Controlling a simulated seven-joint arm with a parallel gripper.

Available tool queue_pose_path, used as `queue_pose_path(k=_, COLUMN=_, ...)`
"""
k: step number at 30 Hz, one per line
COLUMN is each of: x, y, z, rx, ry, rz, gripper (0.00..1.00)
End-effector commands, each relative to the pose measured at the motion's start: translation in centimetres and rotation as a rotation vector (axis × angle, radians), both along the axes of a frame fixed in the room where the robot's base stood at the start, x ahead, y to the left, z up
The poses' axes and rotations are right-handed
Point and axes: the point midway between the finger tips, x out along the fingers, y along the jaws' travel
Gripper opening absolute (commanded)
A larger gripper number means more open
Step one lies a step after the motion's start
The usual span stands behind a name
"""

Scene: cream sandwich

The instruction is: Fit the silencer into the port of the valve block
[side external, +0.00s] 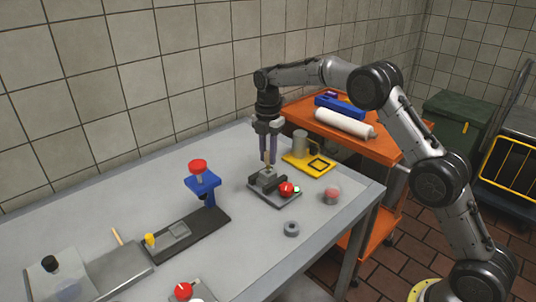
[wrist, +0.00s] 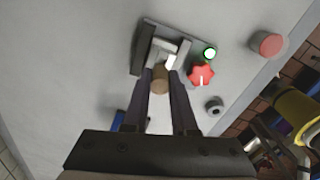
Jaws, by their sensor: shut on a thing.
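The silencer (wrist: 160,82) is a small brown, bronze-like cylinder. My gripper (wrist: 163,74) is shut on it, one dark finger on each side; the gripper also shows in the side external view (side external: 268,163). The valve block (side external: 265,178) is a grey block on a dark base plate on the table; it shows in the wrist view (wrist: 172,50) just beyond the fingertips. My gripper points down above the block, with the silencer at or just over its top. I cannot tell whether they touch, and the port itself is not clearly visible.
A yellow fixture (side external: 320,168) stands behind, a red-topped piece (side external: 332,196) right, a grey ring (side external: 291,229) in front, a blue stand (side external: 203,185) left.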

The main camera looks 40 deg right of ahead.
Motion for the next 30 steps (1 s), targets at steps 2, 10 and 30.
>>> queue_pose_path(k=2, x=0.01, y=0.0, z=0.01, rx=0.0, ry=0.0, rz=0.0, gripper=0.0)
queue_pose_path(k=10, x=0.01, y=0.0, z=0.02, rx=0.0, ry=0.0, rz=0.0, gripper=0.0)
queue_pose_path(k=30, x=0.01, y=0.0, z=-0.5, rx=0.0, ry=0.0, rz=0.0, gripper=0.0)
